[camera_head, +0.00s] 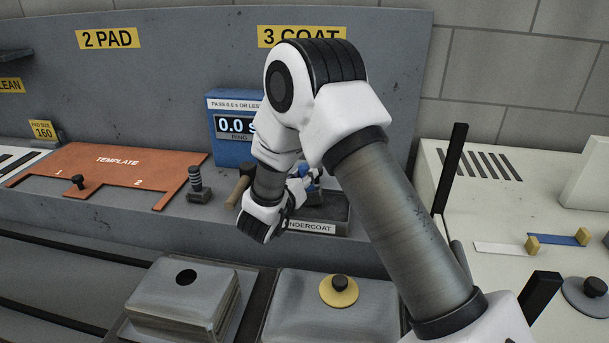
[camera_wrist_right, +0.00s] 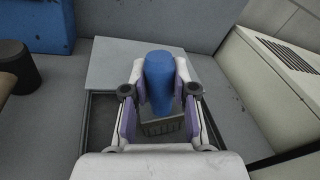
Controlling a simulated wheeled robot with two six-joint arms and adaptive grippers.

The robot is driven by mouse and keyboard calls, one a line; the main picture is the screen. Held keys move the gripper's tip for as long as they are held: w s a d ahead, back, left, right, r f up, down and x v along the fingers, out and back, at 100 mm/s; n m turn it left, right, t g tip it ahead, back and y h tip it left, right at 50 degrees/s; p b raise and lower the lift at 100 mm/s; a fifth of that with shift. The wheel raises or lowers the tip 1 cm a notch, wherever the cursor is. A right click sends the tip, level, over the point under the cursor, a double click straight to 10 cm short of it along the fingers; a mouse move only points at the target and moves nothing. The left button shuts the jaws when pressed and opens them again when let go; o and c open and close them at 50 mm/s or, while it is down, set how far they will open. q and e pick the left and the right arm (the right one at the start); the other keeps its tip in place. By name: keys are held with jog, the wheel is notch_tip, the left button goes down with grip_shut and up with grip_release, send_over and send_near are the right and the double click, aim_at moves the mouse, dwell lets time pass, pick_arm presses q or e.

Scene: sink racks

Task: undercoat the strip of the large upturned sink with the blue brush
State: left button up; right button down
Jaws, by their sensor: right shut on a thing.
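My right gripper (camera_head: 303,183) is over the undercoat tray (camera_head: 336,215) at the back of the bench. It is shut on the blue brush, whose blue handle (camera_wrist_right: 160,75) stands between the purple finger pads in the wrist view. The brush's lower end is over or in the tray (camera_wrist_right: 99,125); I cannot tell if it touches the bottom. In front are two grey upturned sinks: one with a dark hole (camera_head: 160,290), and one with a yellow disc and black knob (camera_head: 300,300). I cannot tell which one is called large. My left gripper is not in view.
A blue timer (camera_head: 228,150) reading about 0.0 stands behind my right arm, with a brown-handled tool (camera_head: 238,190) near it. An orange template (camera_head: 115,170) and a grey bolt-like piece (camera_head: 198,185) lie left. White and blue strips lie on the right bench (camera_head: 480,215).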

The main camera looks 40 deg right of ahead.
jog(key=shift+r, duration=0.7)
jog(key=shift+r+p, duration=0.65)
jog(key=shift+r, duration=2.15)
jog(key=shift+f, duration=0.1)
